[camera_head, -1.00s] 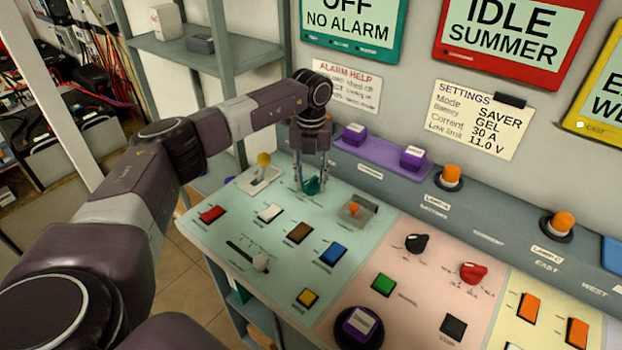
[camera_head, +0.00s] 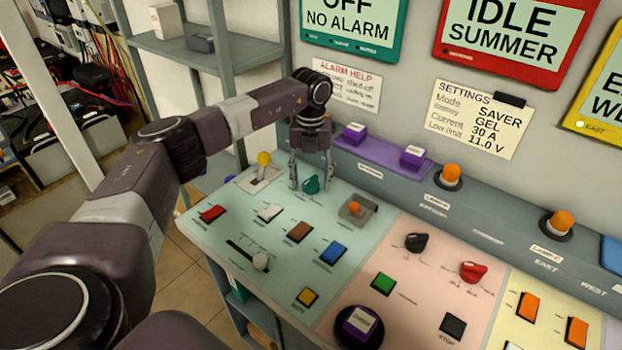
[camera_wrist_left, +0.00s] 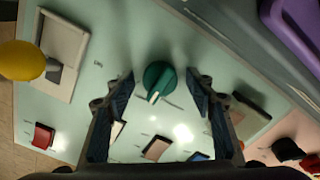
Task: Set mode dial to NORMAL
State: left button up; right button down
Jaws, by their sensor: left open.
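A teal dial (camera_head: 311,185) sits on the pale green panel section, near its back edge. It also shows in the left wrist view (camera_wrist_left: 157,76), with a white pointer line aimed toward the bottom of that picture, slightly left. The labels around it are too small to read, so I cannot tell which mode it marks. My left gripper (camera_head: 310,184) points down over the dial, open, with one finger on each side of it. In the wrist view (camera_wrist_left: 160,92) there are gaps between both fingers and the dial. My right gripper is not in view.
A yellow-knobbed lever (camera_head: 264,160) stands left of the gripper and an orange toggle (camera_head: 355,209) to its right. Several coloured buttons and a slider (camera_head: 260,262) lie in front. A purple tray (camera_head: 381,158) is behind. A settings card (camera_head: 479,119) reads Mode SAVER.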

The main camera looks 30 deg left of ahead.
aim_at(311, 179)
pick_arm(q)
notch_tip(311, 179, up, 12)
dwell(0.5)
dwell(0.3)
